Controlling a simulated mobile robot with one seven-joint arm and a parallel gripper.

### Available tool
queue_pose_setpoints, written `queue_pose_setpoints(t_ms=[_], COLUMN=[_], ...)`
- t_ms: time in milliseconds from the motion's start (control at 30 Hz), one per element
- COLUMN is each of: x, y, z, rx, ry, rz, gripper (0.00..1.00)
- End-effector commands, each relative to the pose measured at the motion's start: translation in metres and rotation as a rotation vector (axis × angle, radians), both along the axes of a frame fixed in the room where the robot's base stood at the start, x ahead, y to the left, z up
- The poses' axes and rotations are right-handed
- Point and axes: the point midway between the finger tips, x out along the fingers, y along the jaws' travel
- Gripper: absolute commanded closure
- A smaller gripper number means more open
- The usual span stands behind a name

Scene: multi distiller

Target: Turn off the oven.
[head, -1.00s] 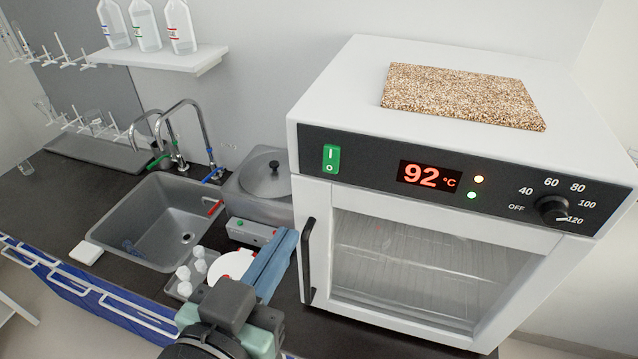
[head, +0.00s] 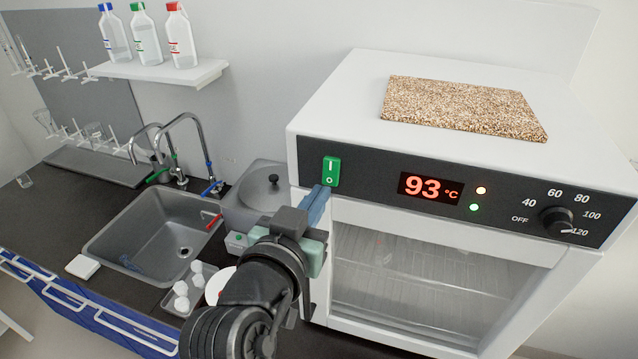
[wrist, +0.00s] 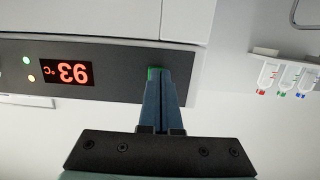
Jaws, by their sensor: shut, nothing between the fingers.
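The white oven (head: 350,110) stands on the right of the counter with its door shut. Its dark panel holds a green rocker switch (head: 331,171) marked I and O, a red display (head: 429,187) reading 93 °C, two lit lamps (head: 478,198) and a black dial (head: 556,220) pointing near 120. My gripper (head: 322,194) is shut and empty, its blue-grey fingertips at the lower edge of the switch.
A speckled board (head: 463,107) lies on the oven. To the left are a lidded metal bath (head: 250,207), a sink (head: 140,235) with two curved taps, and a shelf (head: 170,77) with three bottles. The space before the panel's right part is clear.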

Motion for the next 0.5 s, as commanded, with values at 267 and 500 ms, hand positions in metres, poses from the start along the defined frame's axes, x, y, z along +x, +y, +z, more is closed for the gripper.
queue_pose_setpoints(t_ms=[267,500], x=[0.0096,0.0095], y=[-0.003,-0.003], z=[-0.0021,-0.0023], rx=[0.0,0.0], ry=[0.0,-0.001], rz=[0.001,0.001], gripper=[1.0,1.0])
